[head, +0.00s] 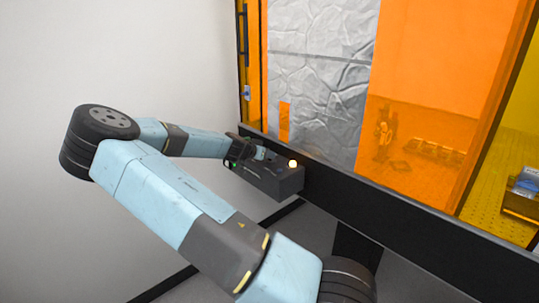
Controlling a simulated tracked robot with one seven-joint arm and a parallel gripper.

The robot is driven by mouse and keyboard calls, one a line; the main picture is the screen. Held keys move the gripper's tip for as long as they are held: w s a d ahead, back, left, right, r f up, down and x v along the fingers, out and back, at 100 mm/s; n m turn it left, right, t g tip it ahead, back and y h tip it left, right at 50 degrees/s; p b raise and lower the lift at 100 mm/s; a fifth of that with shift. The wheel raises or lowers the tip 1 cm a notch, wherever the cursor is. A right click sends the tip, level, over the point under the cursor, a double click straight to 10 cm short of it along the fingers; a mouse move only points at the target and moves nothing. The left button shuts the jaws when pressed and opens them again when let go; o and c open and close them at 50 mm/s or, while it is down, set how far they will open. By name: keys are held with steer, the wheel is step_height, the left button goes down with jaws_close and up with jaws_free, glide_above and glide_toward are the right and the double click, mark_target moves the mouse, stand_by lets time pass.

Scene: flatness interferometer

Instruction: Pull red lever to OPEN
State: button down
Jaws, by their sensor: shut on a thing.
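My arm reaches from the lower right up and over to a dark control box (272,178) fixed to the black frame. My gripper (238,154) is at the left end of this box, small and partly hidden by its own dark parts. It is shut, apparently on the red lever, but no red part can be made out there. The lever's position and any OPEN marking cannot be read.
Orange see-through panels (440,75) and a crinkled silver sheet (318,75) rise behind the box. A thick black rail (400,228) runs from the box to the lower right.

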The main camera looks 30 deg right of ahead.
steer(key=shift+a+f+h, duration=0.3)
steer(key=shift+f, duration=0.05)
stand_by(0.4)
steer(key=c, duration=1.2)
jaws_free()
steer(key=shift+o, duration=0.9)
steer(key=shift+w, duration=0.1)
steer(key=shift+d, duration=0.1)
steer(key=shift+r, duration=0.1)
steer(key=v, duration=1.3)
steer(key=shift+a, duration=0.35)
steer(key=shift+s, duration=0.25)
